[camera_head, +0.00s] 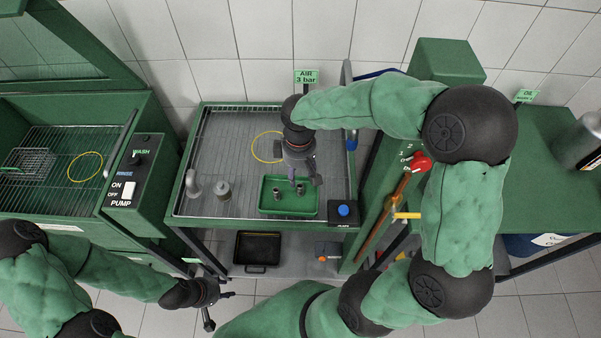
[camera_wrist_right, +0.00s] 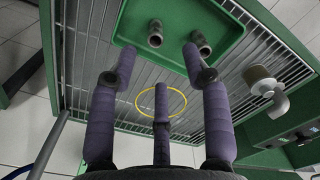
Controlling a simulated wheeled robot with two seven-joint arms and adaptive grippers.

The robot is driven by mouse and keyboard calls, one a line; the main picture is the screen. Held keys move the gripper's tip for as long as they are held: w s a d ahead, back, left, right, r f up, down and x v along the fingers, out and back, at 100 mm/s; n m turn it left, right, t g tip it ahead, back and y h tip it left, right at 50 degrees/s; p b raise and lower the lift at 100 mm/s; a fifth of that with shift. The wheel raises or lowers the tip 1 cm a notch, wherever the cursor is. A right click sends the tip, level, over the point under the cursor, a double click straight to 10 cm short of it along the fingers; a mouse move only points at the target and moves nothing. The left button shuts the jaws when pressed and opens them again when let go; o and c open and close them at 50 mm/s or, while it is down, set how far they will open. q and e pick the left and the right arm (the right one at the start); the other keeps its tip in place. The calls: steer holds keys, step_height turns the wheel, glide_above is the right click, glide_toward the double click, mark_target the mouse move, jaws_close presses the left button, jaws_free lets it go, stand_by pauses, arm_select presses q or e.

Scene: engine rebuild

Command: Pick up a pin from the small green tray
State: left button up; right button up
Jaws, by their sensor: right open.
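The small green tray (camera_head: 264,208) sits on the grated worktop in the head view and at the top of the right wrist view (camera_wrist_right: 125,25). Two short grey pins stand in it, a left one (camera_head: 277,193) and a right one (camera_head: 300,188). The right wrist view also shows both, one pin (camera_wrist_right: 155,35) near the middle and another pin (camera_wrist_right: 201,43) to its right. My right gripper (camera_head: 303,172) is over the tray's far side, its fingers (camera_wrist_right: 160,72) spread and empty, apart from both pins. My left gripper (camera_head: 212,304) hangs low at the front left, its fingers unclear.
A yellow ring (camera_head: 255,147) lies behind the tray. A pale metal part (camera_head: 223,190) and a hooked pipe (camera_head: 192,184) are left of it. A blue button box (camera_head: 343,211) is at its right. A black tray (camera_head: 258,249) is on the lower shelf.

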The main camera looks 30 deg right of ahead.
mark_target(299, 185)
steer(key=shift+w+d+r, duration=0.1)
steer(key=shift+r, duration=0.15)
steer(key=shift+d+f, duration=0.1)
step_height(299, 185, down, 5)
steer(key=shift+w+f+b, duration=0.15)
steer(key=shift+f+b, duration=0.05)
steer(key=shift+b, duration=0.5)
step_height(299, 185, down, 5)
steer(key=shift+w+f+b, duration=0.1)
steer(key=shift+b, duration=0.8)
jaws_close()
